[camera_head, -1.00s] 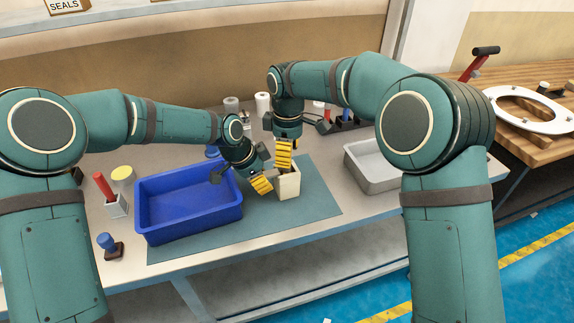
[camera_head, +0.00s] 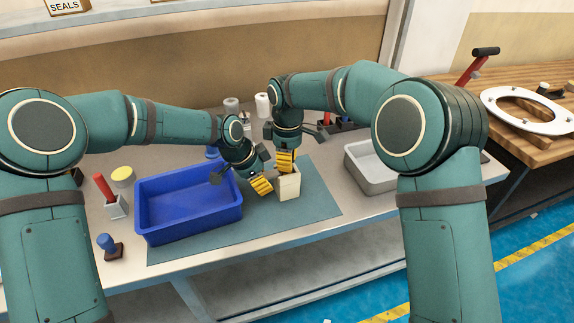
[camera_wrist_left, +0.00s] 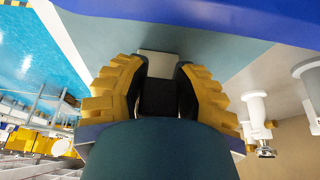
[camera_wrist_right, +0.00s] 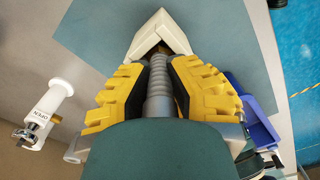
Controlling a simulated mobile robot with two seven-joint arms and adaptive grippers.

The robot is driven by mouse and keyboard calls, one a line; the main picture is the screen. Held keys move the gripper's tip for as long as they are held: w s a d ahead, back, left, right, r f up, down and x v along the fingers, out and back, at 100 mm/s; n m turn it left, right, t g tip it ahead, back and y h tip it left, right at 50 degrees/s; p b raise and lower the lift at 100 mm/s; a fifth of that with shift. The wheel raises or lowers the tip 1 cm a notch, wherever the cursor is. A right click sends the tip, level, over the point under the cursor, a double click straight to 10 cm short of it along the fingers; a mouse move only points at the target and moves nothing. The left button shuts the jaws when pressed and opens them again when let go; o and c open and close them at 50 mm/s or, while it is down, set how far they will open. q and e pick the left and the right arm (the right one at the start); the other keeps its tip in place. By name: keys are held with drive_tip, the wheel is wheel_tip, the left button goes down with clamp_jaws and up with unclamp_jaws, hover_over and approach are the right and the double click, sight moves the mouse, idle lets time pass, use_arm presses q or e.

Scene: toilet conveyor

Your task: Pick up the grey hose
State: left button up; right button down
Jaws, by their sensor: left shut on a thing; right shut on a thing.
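The cream box (camera_head: 289,187) stands on the teal mat, just right of the blue bin. My left gripper (camera_head: 262,185) is at its left side, shut on the box, whose pale end shows beyond the fingers in the left wrist view (camera_wrist_left: 160,64). My right gripper (camera_head: 286,160) points down over the top of the box. In the right wrist view the ribbed grey hose (camera_wrist_right: 159,95) runs between the yellow fingers, which are shut on it. The hose's far end reaches the open, V-shaped corner of the box (camera_wrist_right: 158,32). In the head view the hose is hidden.
The blue bin (camera_head: 188,223) is left of the box and a grey tray (camera_head: 366,181) is to the right. A red-handled tool (camera_head: 103,186) and a blue-topped stamp (camera_head: 107,243) stand at the left. The mat (camera_head: 315,205) right of the box is clear.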

wheel_tip(320, 180, up, 10)
idle(0.6)
use_arm(q)
drive_tip(key=o, duration=1.1)
